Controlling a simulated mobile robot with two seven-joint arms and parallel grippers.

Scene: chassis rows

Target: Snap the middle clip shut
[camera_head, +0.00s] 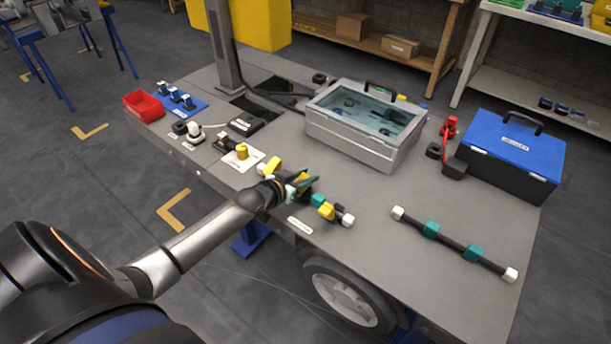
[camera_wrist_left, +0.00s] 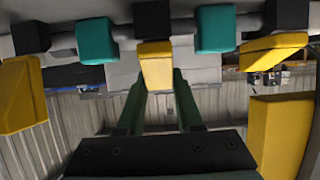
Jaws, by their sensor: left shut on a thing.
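A dark rail carries black blocks, teal blocks (camera_wrist_left: 97,41) and yellow clips. In the left wrist view the middle yellow clip (camera_wrist_left: 155,68) sits under a black block, between two teal blocks. My left gripper (camera_wrist_left: 159,80) is shut on that clip, with a green finger on each side. The left yellow clip (camera_wrist_left: 20,95) and the right yellow clip (camera_wrist_left: 272,52) hang at the two sides, clear of the fingers. In the head view my left gripper (camera_head: 301,184) covers the middle of the row; an end yellow clip (camera_head: 327,211) and a white end (camera_head: 348,221) show. My right gripper is not in view.
A second rail (camera_head: 450,242) with teal blocks and white ends lies at the right. A grey clear-lidded case (camera_head: 350,142) and a blue-lidded toolbox (camera_head: 512,150) stand behind. A red bin (camera_head: 143,106) is at the far left.

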